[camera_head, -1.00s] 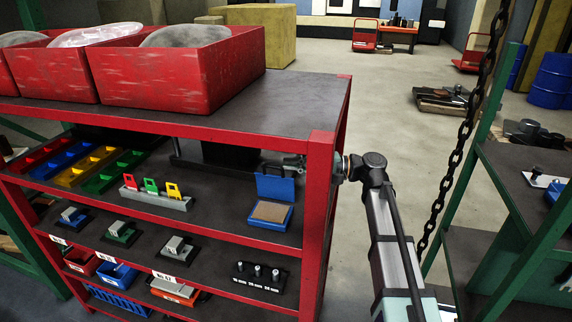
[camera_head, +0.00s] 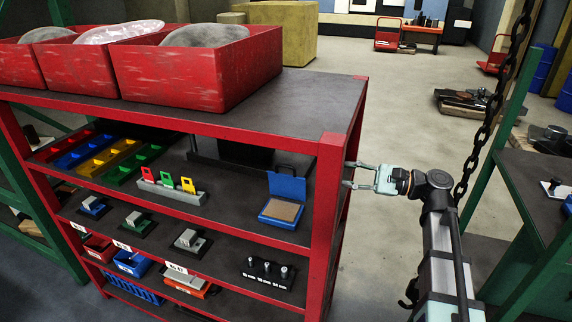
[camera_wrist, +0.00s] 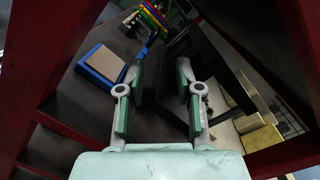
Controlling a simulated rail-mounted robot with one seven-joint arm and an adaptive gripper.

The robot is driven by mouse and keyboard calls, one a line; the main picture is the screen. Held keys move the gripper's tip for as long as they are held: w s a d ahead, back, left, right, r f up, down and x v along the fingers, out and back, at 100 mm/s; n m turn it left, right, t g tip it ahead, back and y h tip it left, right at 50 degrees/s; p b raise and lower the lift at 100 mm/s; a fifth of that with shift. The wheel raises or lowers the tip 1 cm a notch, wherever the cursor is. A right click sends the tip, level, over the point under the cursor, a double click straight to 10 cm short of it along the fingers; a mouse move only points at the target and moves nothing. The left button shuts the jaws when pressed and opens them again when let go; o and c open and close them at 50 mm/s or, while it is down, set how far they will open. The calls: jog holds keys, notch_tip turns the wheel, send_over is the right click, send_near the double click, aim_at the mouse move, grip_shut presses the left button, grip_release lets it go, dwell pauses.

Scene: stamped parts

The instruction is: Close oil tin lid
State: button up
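The oil tin (camera_head: 281,222) is a small blue box with a tan pad inside, on the upper shelf of the red rack. Its blue lid (camera_head: 287,187) stands up open at the back of the tin, with a dark handle on top. My gripper (camera_head: 346,174) is to the right of the tin, at the rack's right front post, apart from the lid. Its two fingers are spread and empty. In the wrist view, the tin (camera_wrist: 91,77) lies left of the gripper (camera_wrist: 163,68), and the raised lid (camera_wrist: 144,50) shows near the left fingertip.
The red rack post (camera_head: 327,225) stands between the tin and my gripper. Left of the tin is a grey holder (camera_head: 170,195) with red, yellow and green tags. A dark stand (camera_head: 245,155) is behind the tin. A chain (camera_head: 493,105) hangs at the right.

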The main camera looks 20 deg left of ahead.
aim_at(293, 168)
jog(key=a+m+p, duration=0.1)
jog(key=a+m, duration=0.2)
jog(key=a, duration=0.2)
jog(key=a+m+t+p, duration=0.1)
jog(key=a+m+p, duration=0.1)
jog(key=a+m, duration=0.2)
jog(key=a+m+p, duration=0.1)
jog(key=a+m, duration=0.3)
jog(key=a, duration=0.3)
jog(key=shift+s+a+f+t, duration=0.25)
jog(key=shift+s+a+t, duration=0.05)
jog(key=shift+s+a, duration=0.1)
grip_shut()
